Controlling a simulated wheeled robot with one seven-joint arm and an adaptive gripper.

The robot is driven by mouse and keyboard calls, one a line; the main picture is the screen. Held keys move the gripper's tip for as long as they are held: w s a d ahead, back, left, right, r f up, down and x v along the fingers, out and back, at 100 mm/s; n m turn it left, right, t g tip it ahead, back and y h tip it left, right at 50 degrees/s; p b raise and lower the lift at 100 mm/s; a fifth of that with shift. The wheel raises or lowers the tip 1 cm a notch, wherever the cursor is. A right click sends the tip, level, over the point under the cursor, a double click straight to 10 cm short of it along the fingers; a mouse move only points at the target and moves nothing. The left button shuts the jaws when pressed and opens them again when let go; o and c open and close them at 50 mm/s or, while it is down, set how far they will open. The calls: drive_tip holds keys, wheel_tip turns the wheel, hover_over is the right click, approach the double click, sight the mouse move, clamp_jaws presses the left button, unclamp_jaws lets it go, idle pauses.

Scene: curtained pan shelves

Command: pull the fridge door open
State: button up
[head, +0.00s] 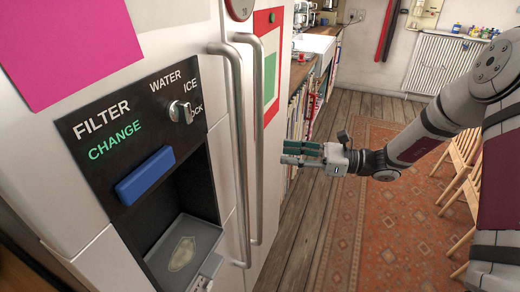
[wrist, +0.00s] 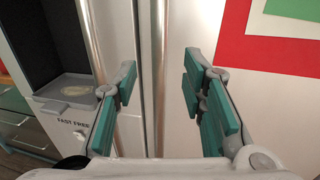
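The fridge (head: 110,215) fills the left of the head view, with a dispenser panel on its left door. Two long vertical metal handles stand side by side, the left handle (head: 240,150) and the right handle (head: 259,150). My gripper (head: 285,152) is level with the handles, to their right in the head view. In the wrist view my gripper (wrist: 161,65) is open, one green-padded finger on each side. The right handle (wrist: 158,40) shows between the fingers, and the left handle (wrist: 92,40) is outside the left finger. Contact with either handle cannot be told. Both doors look closed.
The dispenser recess (head: 185,205) has a tray at its bottom. A red-bordered green sheet (head: 268,65) is on the right door. A counter with a sink (head: 315,43) stands beyond the fridge. Wooden chairs (head: 465,175) stand at the right, past a rug (head: 345,235) on open floor.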

sight(259, 150)
drive_tip(key=a, duration=0.3)
drive_tip(key=w+a, duration=0.1)
drive_tip(key=a, duration=0.2)
drive_tip(key=a+p, duration=0.1)
drive_tip(key=a, duration=0.1)
drive_tip(key=shift+w+a, duration=0.15)
drive_tip(key=shift+a, duration=0.25)
drive_tip(key=shift+c, duration=0.3)
clamp_jaws()
